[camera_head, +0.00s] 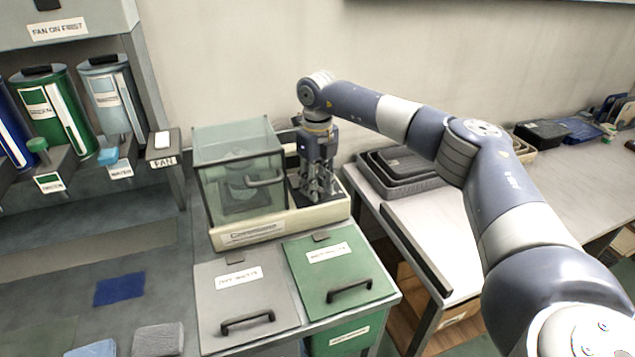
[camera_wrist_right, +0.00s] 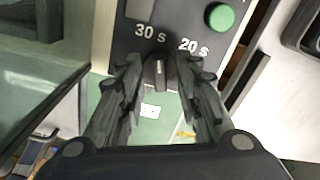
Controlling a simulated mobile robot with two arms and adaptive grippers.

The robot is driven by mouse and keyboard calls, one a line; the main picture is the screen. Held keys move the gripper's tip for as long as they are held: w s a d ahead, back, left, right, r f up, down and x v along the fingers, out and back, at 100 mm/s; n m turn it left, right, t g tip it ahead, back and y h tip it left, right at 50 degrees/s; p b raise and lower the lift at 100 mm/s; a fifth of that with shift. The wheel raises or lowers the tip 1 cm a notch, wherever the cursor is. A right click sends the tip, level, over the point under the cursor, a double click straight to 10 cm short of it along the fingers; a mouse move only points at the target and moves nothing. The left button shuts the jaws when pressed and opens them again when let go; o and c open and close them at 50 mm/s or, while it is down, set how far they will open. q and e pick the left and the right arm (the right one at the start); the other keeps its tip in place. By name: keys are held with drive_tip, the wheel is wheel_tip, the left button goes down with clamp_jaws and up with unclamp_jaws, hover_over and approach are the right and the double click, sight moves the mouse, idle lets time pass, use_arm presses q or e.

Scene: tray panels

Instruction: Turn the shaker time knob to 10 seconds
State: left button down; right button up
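The shaker (camera_head: 290,221) is a cream base with a clear green-tinted box at its left and a dark control panel on its right. My right gripper (camera_head: 318,192) points down over that panel and hides most of it. In the right wrist view the panel (camera_wrist_right: 180,12) shows the labels "30 s" and "20 s" and a green button (camera_wrist_right: 221,16). The dark time knob (camera_wrist_right: 159,73) with a pale mark sits between my fingers (camera_wrist_right: 160,82), with gaps on both sides. The fingers are apart. No "10 s" label is visible. My left gripper is not in view.
Grey (camera_head: 246,306) and green (camera_head: 345,270) lidded bins with handles stand in front of the shaker. Stacked dark trays (camera_head: 400,172) lie on the white table to the right. A dispenser rack with several canisters (camera_head: 55,112) stands at left.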

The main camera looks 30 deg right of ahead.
drive_tip(key=shift+f, duration=0.1)
clamp_jaws()
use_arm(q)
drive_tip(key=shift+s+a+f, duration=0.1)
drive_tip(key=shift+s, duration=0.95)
